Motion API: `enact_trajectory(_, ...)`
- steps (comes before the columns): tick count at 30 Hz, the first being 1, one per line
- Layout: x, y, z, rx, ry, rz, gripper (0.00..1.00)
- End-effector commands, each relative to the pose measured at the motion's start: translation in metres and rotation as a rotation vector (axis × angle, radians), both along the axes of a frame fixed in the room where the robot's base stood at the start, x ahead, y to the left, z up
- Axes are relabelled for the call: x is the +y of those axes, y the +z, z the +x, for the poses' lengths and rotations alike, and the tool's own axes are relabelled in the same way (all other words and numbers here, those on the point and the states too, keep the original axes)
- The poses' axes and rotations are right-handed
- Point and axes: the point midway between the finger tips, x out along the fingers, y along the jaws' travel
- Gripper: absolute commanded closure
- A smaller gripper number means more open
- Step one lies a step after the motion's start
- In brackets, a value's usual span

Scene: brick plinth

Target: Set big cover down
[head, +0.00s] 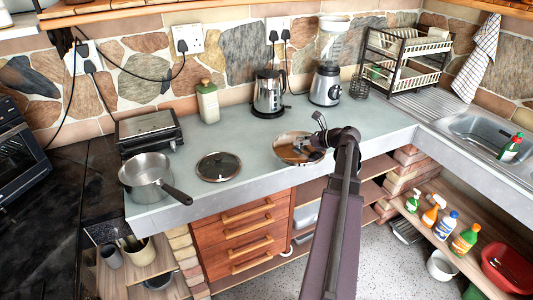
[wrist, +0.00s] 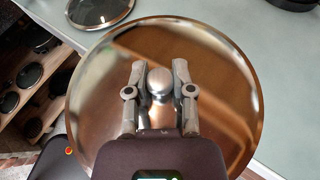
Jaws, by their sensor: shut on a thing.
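The big cover (head: 290,152) is a round, shiny lid near the front edge of the counter in the head view. In the wrist view the big cover (wrist: 225,85) fills most of the picture, with a metal knob (wrist: 160,84) at its middle. My gripper (wrist: 160,72) is shut on this knob, one finger on each side. In the head view my gripper (head: 318,143) is over the cover and partly hidden by my arm. I cannot tell whether the cover touches the counter or hangs just above it.
A smaller glass lid (head: 218,167) lies on the counter (head: 245,135) to the left, beside a saucepan (head: 147,172). A kettle (head: 269,93) and a blender (head: 327,85) stand behind. Counter around the cover is clear.

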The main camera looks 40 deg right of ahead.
Motion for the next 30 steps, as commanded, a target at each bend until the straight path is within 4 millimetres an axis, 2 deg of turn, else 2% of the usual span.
enact_trajectory(5, 0.019, -0.007, 0.002, 0.0, 0.022, 0.0, 1.0)
enact_trajectory(18, 0.105, -0.033, 0.011, -0.001, 0.131, 0.001, 1.0)
enact_trajectory(23, 0.12, -0.037, 0.013, -0.001, 0.152, 0.0, 1.0)
enact_trajectory(30, 0.121, -0.036, 0.013, -0.001, 0.154, 0.0, 1.0)
